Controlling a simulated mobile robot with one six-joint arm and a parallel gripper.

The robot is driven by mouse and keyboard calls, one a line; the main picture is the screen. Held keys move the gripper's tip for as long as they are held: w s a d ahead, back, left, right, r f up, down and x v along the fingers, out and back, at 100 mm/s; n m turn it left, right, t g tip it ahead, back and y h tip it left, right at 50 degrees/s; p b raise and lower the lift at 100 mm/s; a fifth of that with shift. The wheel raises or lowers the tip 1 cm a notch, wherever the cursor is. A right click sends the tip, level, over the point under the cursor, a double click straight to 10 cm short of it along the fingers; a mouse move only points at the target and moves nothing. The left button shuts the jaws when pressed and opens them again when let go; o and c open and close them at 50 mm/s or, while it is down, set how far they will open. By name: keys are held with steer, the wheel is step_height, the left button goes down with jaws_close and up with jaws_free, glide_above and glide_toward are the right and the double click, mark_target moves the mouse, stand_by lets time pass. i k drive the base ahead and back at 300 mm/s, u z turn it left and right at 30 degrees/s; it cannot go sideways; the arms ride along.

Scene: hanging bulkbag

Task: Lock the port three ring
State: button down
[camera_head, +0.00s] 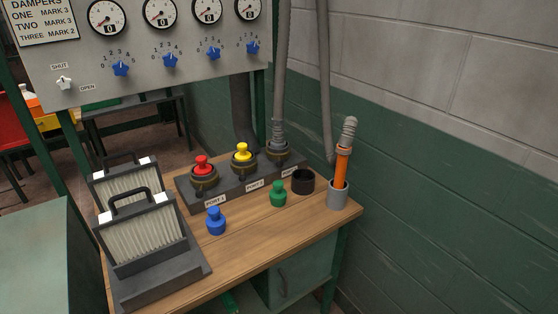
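Port three (278,151) is the rearmost of three ports on a dark block (233,184) on the wooden bench. A ribbed grey hose (279,130) stands upright in it, with a dark ring around its base. Whether that ring is locked cannot be told at this size. Port one (204,178) has a red plug (202,165) in it, and port two (243,163) has a yellow plug (242,152). My gripper is not in view.
A green plug (278,194), a blue plug (216,221) and a black cup (303,181) stand in front of the ports. An orange-handled tool (342,166) stands in a grey holder (338,196). Filters (139,233) are at left; a gauge panel (180,55) hangs above.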

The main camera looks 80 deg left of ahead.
mark_target(280, 164)
steer(key=u, duration=0.05)
steer(key=i, duration=0.9)
steer(key=k, duration=0.15)
steer(key=u, duration=2.35)
steer(key=k, duration=0.2)
steer(key=u, duration=2)
